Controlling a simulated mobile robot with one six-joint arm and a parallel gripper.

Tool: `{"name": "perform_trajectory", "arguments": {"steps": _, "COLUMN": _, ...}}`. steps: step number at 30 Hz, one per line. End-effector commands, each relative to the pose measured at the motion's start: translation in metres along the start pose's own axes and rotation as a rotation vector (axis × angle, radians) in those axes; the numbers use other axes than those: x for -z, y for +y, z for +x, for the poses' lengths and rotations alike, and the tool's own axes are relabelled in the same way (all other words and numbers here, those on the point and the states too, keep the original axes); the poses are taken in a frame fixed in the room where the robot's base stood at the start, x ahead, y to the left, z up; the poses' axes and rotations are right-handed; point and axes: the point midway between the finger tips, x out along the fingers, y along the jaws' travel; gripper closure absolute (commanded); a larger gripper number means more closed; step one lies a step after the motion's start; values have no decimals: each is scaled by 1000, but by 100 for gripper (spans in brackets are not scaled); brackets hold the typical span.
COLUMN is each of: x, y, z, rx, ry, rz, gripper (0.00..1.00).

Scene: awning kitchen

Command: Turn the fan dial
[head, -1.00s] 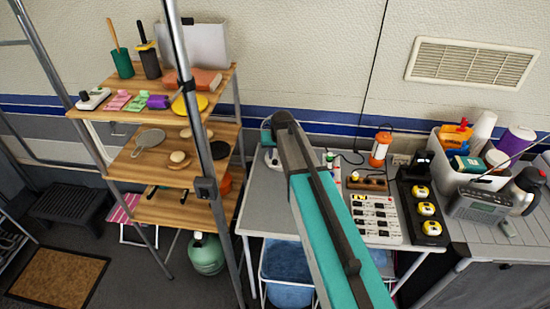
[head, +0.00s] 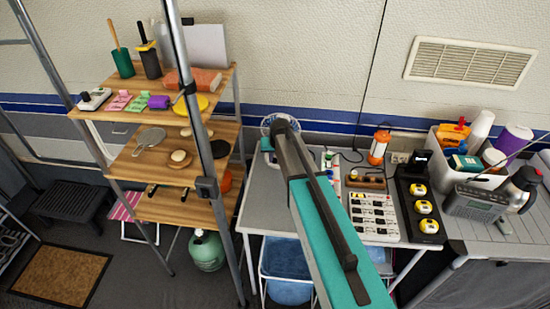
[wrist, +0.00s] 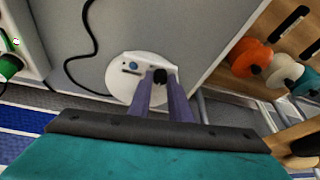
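The desk fan (head: 268,124) stands on the grey table at the back, and my arm hides much of it in the head view. In the wrist view its round white base (wrist: 121,88) lies ahead, with a small blue button and a dark dial (wrist: 160,76). My gripper (wrist: 160,82) has two purple fingers held apart, one on each side of the dial in the picture. The dial shows in the gap between the tips. I cannot tell whether the fingers touch it. The gripper is hidden behind my arm in the head view.
A black cable (wrist: 90,45) runs on the table beside the fan base. An orange lantern (head: 379,147), a control panel with switches (head: 373,217) and a dark strip with yellow round items stand to the right. A wooden shelf unit (head: 170,150) and metal poles stand to the left.

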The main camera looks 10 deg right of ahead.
Motion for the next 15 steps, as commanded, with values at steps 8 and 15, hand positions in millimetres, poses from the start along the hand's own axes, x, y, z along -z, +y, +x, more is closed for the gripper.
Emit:
{"name": "perform_trajectory", "arguments": {"steps": 8, "x": 0, "y": -1, "z": 0, "rx": 0, "ry": 0, "rz": 2, "gripper": 100}}
{"name": "perform_trajectory", "arguments": {"steps": 15, "x": 0, "y": -2, "z": 1, "rx": -12, "ry": 3, "rz": 34, "gripper": 100}}
